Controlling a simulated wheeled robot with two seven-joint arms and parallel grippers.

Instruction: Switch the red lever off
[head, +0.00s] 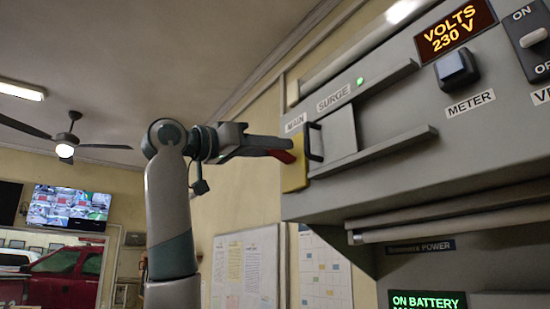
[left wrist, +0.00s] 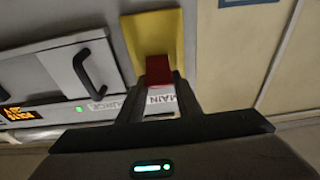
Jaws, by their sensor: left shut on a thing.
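The red lever (head: 284,156) is on a yellow plate (head: 294,174) at the left end of the grey console. It also shows in the left wrist view (left wrist: 158,67), in front of the yellow plate (left wrist: 155,30). My left gripper (head: 278,146) reaches it from the left and is shut on it, with a finger on either side in the left wrist view (left wrist: 158,85). The fingers hide part of the lever. The MAIN label (head: 296,122) is above the plate, in the head view. My right gripper is not in view.
Beside the plate is a grey sliding panel (head: 341,132) with a black handle (head: 314,142), between two rails. A green light (head: 360,81), a VOLTS display (head: 456,28) and a METER knob (head: 456,68) are farther right. Open room lies left of the console.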

